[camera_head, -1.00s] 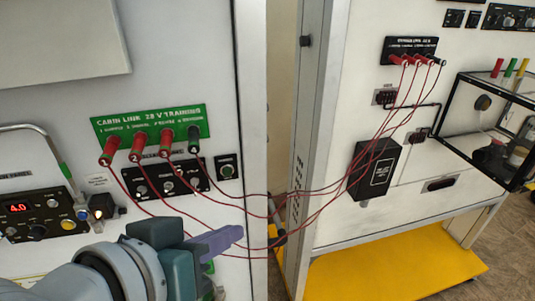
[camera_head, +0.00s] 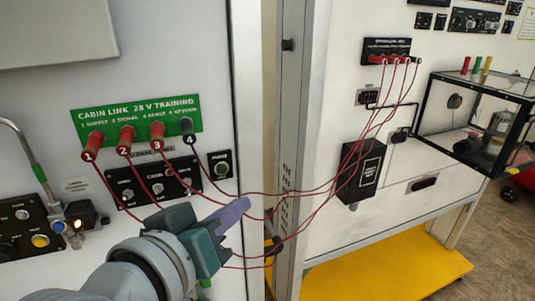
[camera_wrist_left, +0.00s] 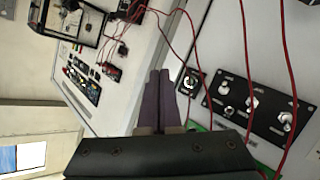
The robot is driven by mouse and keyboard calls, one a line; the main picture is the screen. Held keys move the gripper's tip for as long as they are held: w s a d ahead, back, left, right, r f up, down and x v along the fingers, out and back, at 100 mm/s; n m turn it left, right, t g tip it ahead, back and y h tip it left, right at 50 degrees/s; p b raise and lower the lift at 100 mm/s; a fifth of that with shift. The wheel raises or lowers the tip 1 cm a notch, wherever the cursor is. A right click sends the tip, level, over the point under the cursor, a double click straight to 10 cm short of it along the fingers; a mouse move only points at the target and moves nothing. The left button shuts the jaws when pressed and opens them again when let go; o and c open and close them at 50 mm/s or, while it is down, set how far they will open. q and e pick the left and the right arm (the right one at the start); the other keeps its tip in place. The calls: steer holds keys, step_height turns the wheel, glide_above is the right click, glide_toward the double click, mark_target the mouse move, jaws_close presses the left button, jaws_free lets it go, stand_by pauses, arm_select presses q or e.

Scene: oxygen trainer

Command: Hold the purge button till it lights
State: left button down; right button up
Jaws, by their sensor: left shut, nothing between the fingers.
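The purge button (camera_head: 222,168) sits on a small black plate labelled PURGE, near the right edge of the left white panel. It has a dark centre with a greenish ring; I see no clear glow. It also shows in the left wrist view (camera_wrist_left: 189,82), just right of the fingertips. My left gripper (camera_head: 246,202) is shut and empty, its purple fingers together. In the head view the tips are below and right of the button, apart from it. In the left wrist view the shut fingers (camera_wrist_left: 160,73) point past the button's left side. My right gripper is not in view.
Red cables loop from the numbered plugs on the green plate (camera_head: 137,114) to the black socket plate (camera_head: 386,51) on the right panel, passing close to my left gripper. A switch panel (camera_head: 157,181) is left of the button. A black box (camera_head: 361,170) hangs at right.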

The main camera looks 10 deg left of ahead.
mark_target(222, 170)
arm_select(q)
steer(key=shift+w+a+b, duration=0.35)
steer(key=shift+w+a, duration=0.3)
steer(key=shift+w, duration=0.25)
steer(key=shift+w+a+b, duration=0.4)
steer(key=shift+w+a, duration=0.2)
steer(key=shift+w, duration=0.3)
steer(key=shift+w+a+b, duration=0.35)
steer(key=shift+w+a, duration=0.3)
steer(key=shift+w, duration=0.25)
steer(key=shift+w+a, duration=0.2)
steer(key=shift+w, duration=0.15)
steer(key=shift+w+a, duration=0.25)
steer(key=shift+w, duration=0.05)
stand_by(0.6)
steer(key=shift+s+d, duration=0.1)
stand_by(1.0)
steer(key=shift+s+d+r+p, duration=0.15)
steer(key=shift+s+d+p, duration=0.1)
steer(key=shift+s+p, duration=0.15)
steer(key=shift+s+d, duration=0.1)
steer(key=shift+s, duration=0.05)
